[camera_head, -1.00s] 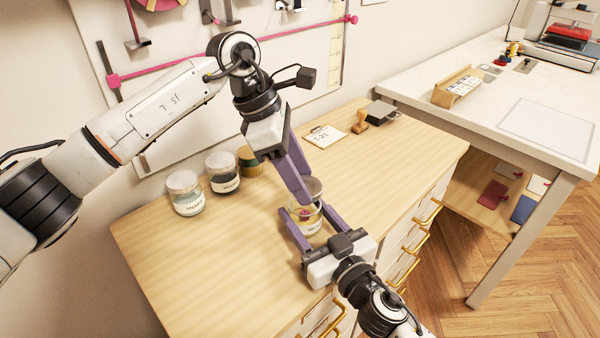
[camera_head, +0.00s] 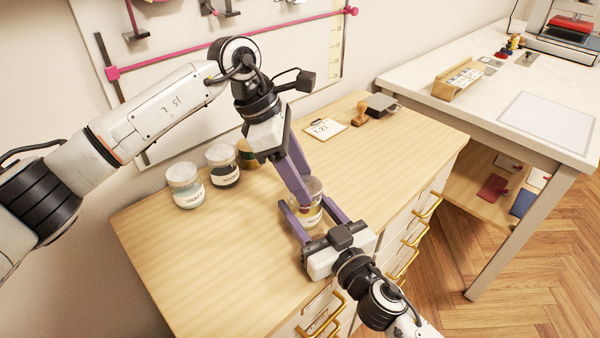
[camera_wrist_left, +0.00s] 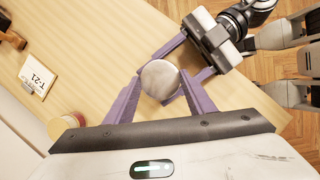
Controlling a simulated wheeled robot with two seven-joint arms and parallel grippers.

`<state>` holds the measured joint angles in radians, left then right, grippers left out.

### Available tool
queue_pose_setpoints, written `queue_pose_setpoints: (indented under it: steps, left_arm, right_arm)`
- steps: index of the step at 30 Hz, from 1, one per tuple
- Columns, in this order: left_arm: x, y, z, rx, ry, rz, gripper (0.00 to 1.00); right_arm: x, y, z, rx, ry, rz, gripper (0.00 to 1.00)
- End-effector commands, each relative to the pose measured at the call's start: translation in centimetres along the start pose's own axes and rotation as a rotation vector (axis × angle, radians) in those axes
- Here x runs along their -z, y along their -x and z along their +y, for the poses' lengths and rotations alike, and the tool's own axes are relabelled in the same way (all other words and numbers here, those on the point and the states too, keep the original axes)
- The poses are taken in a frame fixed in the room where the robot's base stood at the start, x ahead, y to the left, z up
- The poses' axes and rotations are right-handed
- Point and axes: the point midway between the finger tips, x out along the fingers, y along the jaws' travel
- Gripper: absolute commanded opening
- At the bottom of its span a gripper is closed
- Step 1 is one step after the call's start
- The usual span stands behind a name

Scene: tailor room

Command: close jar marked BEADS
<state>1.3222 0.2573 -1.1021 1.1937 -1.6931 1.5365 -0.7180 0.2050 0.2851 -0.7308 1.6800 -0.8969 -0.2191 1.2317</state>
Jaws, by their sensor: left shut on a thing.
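The jar (camera_head: 311,219), with a pale label too small to read surely, stands near the front of the wooden cabinet top. A round greyish lid (camera_head: 313,184) is at its mouth; it also shows from above in the left wrist view (camera_wrist_left: 160,79). My left gripper (camera_head: 305,193) points down from above and is shut on the lid, its fingertips (camera_wrist_left: 159,81) at either side. My right gripper (camera_head: 306,206) reaches in from the front, fingers on both sides of the jar body. Fingers partly hide the rim, so I cannot tell whether the lid is fully seated.
Two labelled jars (camera_head: 187,191) (camera_head: 223,170) and a gold-coloured container (camera_head: 248,155) stand at the back left. A T-21 card (camera_head: 325,128), a wooden stamp (camera_head: 361,114) and a dark pad (camera_head: 382,105) lie at the back right. The cabinet's left front is clear.

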Motion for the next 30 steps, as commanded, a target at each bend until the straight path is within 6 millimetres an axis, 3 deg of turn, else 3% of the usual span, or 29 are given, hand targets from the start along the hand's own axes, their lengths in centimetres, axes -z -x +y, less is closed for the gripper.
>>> queue_pose_setpoints:
  steps: [11,12,16,30]
  left_arm:
    - [0.37,-0.75,-0.03,0.001,-0.001,0.001,0.26]
    - [0.34,-0.71,-0.02,0.001,-0.002,0.001,0.26]
    - [0.28,-0.71,0.12,0.023,-0.051,0.004,0.26]
    - [-0.10,-1.00,0.87,0.276,-0.640,0.003,0.26]
  right_arm:
    - [0.02,-0.01,0.02,0.000,0.001,0.000,0.12]
    - [0.02,-0.01,0.02,0.000,0.001,0.000,0.00]
    - [0.02,-0.01,0.03,-0.001,0.001,0.000,0.00]
    - [0.01,0.01,-0.03,0.001,0.003,0.000,0.00]
